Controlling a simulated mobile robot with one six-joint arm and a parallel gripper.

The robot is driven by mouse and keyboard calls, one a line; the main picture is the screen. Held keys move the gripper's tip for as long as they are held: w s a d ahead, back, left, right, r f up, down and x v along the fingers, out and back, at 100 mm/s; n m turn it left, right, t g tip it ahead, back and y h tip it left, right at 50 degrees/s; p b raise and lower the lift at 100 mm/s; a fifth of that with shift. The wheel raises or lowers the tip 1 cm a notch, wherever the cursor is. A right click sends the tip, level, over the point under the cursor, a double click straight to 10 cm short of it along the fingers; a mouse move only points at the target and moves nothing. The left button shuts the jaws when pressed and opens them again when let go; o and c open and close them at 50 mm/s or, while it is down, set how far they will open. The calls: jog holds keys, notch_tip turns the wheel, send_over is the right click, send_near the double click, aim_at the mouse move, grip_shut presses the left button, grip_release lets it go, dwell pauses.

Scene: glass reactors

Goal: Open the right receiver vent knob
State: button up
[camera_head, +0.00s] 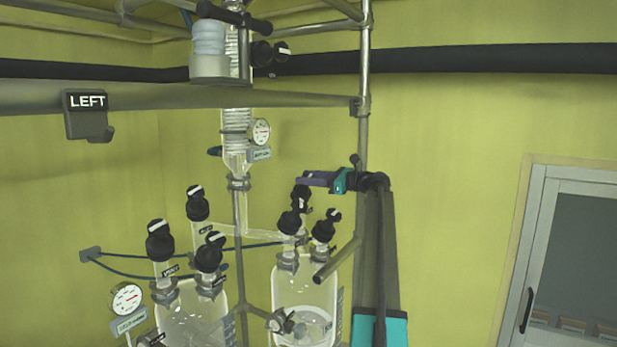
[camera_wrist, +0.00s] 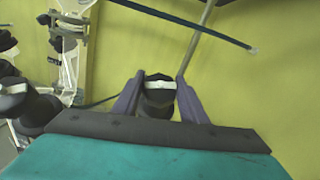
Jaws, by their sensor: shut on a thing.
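My gripper (camera_head: 306,180), with purple fingers and a teal body, is at the upper right of the right receiver (camera_head: 305,287), a clear glass vessel. In the wrist view its fingers are shut on a black knob (camera_wrist: 160,102) with a white bar across its top, one finger on each side. In the head view this knob (camera_head: 300,197) stands at the back of the receiver's group of black knobs, partly hidden by the fingers. The white bar runs roughly side to side in the wrist view. I cannot read a vent label for it.
Two more black knobs, one at the front (camera_head: 290,223) and one at the right (camera_head: 325,231), stand close by. The left receiver (camera_head: 190,315) has similar knobs. A vertical metal post (camera_head: 363,130) is close to my arm. The wall at right is clear up to a door (camera_head: 570,240).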

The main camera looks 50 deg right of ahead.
jog(key=o, duration=1.1)
jog(key=shift+c, duration=0.2)
jog(key=shift+r, duration=0.1)
